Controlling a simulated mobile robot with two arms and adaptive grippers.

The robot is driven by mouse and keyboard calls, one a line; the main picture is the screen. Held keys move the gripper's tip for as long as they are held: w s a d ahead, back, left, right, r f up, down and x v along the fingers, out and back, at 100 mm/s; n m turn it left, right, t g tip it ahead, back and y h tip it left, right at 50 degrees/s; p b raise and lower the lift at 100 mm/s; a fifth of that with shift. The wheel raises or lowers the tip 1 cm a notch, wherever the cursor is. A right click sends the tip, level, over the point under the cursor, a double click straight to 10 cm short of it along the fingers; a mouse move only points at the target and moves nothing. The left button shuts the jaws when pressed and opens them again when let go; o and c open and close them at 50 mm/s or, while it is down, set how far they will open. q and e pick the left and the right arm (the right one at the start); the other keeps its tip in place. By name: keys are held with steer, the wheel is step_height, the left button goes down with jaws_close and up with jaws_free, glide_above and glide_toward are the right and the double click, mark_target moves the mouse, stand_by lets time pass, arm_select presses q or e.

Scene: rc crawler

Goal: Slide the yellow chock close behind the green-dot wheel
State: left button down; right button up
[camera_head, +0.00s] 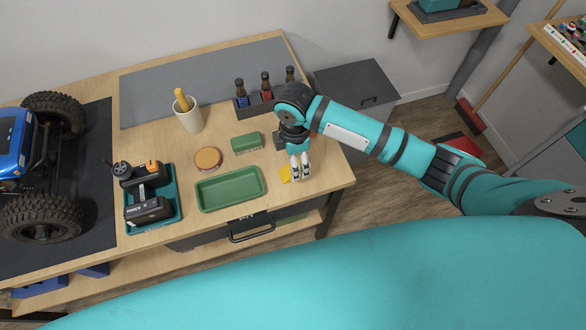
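The yellow chock (285,174) lies on the workbench near its front right edge, partly hidden by my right gripper (301,173). The gripper points down just to the right of the chock. Its two pale fingers are close together, and I cannot tell whether they touch the chock. The blue crawler (14,145) stands on a dark mat (95,180) at the far left, cut off by the picture edge. Two of its wheels show, a far one (58,108) and a near one (40,220). I see no green dot on either. My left gripper is out of view.
A green tray (231,207), a green box (247,143) and a round tin (207,159) lie between chock and crawler. A teal tray (163,222) holds dark tools beside the mat. A cup (189,119) and a bottle rack (248,108) stand farther back.

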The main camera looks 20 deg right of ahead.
steer(key=shift+w+d+f+p, duration=0.1)
steer(key=shift+f+p, duration=0.15)
steer(key=shift+f, duration=1.25)
steer(key=shift+w+f+p, duration=0.1)
steer(key=shift+f+p, duration=0.15)
steer(key=shift+f, duration=1.25)
steer(key=c, duration=1.3)
steer(key=shift+r, duration=0.15)
steer(key=shift+r, duration=0.6)
step_height(320, 180, up, 2)
steer(key=shift+r+b, duration=0.15)
steer(key=shift+b, duration=0.35)
steer(key=s+a+r+b, duration=0.1)
steer(key=s+a, duration=0.3)
steer(key=a, duration=0.3)
steer(key=s+a+b, duration=0.2)
steer(key=s+a, duration=0.3)
steer(key=a, duration=0.2)
steer(key=d+r+m, duration=1.2)
steer(key=d, duration=0.1)
steer(key=d+r+m, duration=0.6)
steer(key=d, duration=0.1)
steer(key=shift+w, duration=0.4)
